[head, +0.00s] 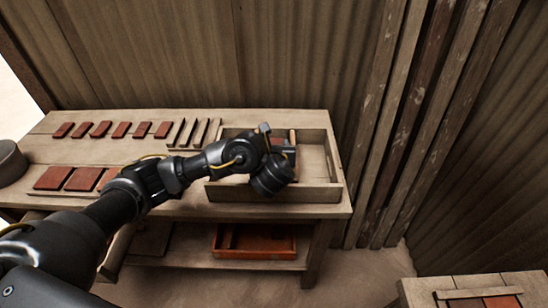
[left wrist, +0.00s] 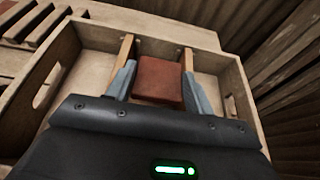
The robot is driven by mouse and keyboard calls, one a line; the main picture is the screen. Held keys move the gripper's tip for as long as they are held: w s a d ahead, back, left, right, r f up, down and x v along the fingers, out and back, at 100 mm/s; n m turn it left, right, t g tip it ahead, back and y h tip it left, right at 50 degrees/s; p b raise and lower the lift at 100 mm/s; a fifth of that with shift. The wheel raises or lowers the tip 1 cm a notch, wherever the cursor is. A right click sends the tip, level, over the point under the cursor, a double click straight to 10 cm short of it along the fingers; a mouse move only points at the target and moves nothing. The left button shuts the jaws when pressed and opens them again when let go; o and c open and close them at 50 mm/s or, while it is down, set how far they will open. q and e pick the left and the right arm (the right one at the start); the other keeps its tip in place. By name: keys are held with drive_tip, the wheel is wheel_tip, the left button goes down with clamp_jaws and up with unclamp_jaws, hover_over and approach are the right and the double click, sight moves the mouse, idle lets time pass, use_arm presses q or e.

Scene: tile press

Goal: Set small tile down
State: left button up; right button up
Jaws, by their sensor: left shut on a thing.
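A small red-brown tile (left wrist: 160,78) sits between the two fingers of my left gripper (left wrist: 158,85) in the left wrist view. The gripper is shut on it. In the head view my left gripper (head: 283,147) is over the wooden tray (head: 328,192) at the right end of the table, and the wrist hides most of the tile. The left wrist view shows the tile within the tray's outline. I cannot tell whether it touches the tray floor. My right gripper is not in view.
Several small red tiles (head: 101,129) lie in a row at the back of the table (head: 150,203). Larger tiles (head: 83,178) lie in front, beside my arm. A slotted rack (head: 194,132) stands left of the tray. An orange tray (head: 254,242) sits on the lower shelf.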

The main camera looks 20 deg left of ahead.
use_arm(q)
drive_tip(key=shift+w+a+f, duration=0.1)
drive_tip(key=shift+w+f, duration=0.1)
drive_tip(key=shift+f, duration=0.05)
wheel_tip(320, 180, down, 3)
drive_tip(key=shift+w+f+b, duration=0.1)
drive_tip(key=shift+w+b, duration=0.05)
drive_tip(key=shift+b, duration=0.55)
drive_tip(key=shift+f+b, duration=0.65)
